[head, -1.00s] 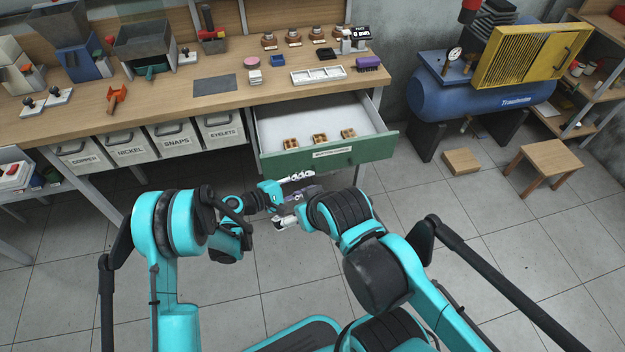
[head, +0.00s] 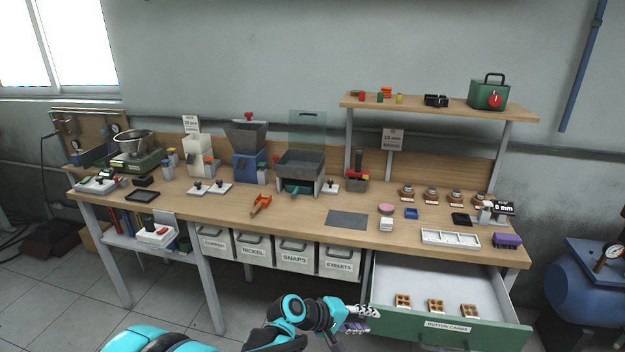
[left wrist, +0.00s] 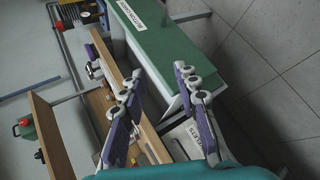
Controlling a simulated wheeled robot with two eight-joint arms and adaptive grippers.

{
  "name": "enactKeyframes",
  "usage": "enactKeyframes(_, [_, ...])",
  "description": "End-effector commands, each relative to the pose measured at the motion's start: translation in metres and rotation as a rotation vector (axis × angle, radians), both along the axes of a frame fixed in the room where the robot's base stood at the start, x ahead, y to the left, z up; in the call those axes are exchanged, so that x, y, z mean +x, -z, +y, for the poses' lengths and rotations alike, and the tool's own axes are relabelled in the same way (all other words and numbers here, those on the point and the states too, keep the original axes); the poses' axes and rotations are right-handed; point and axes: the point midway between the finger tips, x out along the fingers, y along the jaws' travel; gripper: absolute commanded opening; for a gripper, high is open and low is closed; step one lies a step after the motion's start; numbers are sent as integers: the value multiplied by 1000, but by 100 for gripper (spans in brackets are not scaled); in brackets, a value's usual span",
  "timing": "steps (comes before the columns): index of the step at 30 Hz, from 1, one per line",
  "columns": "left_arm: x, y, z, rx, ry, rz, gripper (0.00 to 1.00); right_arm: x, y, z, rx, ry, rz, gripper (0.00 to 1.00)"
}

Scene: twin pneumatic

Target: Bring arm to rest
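My left arm (head: 296,310) comes in at the bottom of the head view. My left gripper (head: 361,320) is in front of the open drawer's left end, and a gap in depth to it is hard to judge. In the left wrist view the two purple-padded fingers of my left gripper (left wrist: 160,92) stand apart with nothing between them. My right arm and gripper are outside both current views.
The drawer (head: 462,336) with the button cards label is pulled out, with several small wooden blocks inside. Its green front also shows in the left wrist view (left wrist: 165,40). The workbench (head: 300,213) carries machines and trays. A blue compressor (head: 585,290) stands right.

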Motion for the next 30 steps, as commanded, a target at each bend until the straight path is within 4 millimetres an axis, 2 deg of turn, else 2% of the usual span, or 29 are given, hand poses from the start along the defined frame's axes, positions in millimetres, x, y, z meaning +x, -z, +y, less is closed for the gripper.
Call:
enactKeyframes(1, [-7,-13,21,56,-8,-34,31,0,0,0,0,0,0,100])
enactKeyframes(3, [-16,-27,50,143,-13,-87,31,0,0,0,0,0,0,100])
enactKeyframes(9, [-57,-54,133,403,-14,-216,31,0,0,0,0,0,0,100])
enactKeyframes(13, [-92,-63,186,579,-2,-283,31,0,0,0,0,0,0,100])
enactKeyframes(18, [-141,-64,250,807,27,-348,31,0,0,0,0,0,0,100])
enactKeyframes(21, [-166,-61,280,919,47,-370,31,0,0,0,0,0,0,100])
enactKeyframes(24, [-184,-58,300,1003,66,-383,31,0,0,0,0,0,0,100])
enactKeyframes(30, [-198,-55,317,1073,84,-393,31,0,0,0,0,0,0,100])
